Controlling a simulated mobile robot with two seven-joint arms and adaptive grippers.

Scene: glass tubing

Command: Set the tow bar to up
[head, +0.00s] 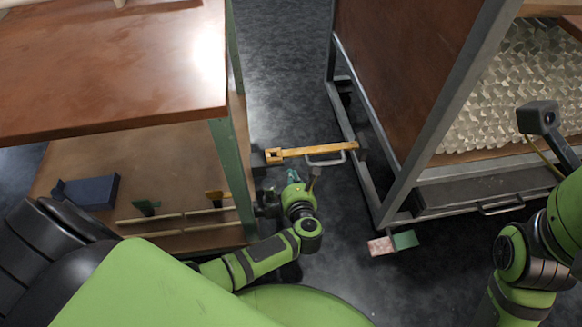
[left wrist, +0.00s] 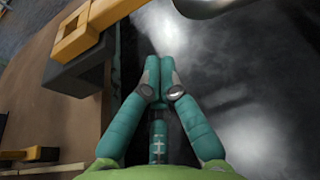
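The yellow tow bar (head: 315,152) lies about level, low in the gap between the table and the wheeled cart (head: 368,140). Its square eye end points left; its right end meets the cart's lower frame. A grey loop handle (head: 326,161) sits just below it. In the left wrist view the bar's yellow end (left wrist: 80,35) shows at upper left, beside a dark block. My left gripper (head: 293,177) is below the bar in the head view, apart from it. Its teal fingers (left wrist: 159,82) meet at the tips with nothing between them. My right arm shows at right; its gripper is not seen.
A brown-topped table (head: 110,70) with a green leg (head: 232,175) stands close on the left. A blue box (head: 90,190) lies on its lower shelf. A pink and green piece (head: 393,243) is near the cart's front corner. Dark floor (head: 285,75) is open between table and cart.

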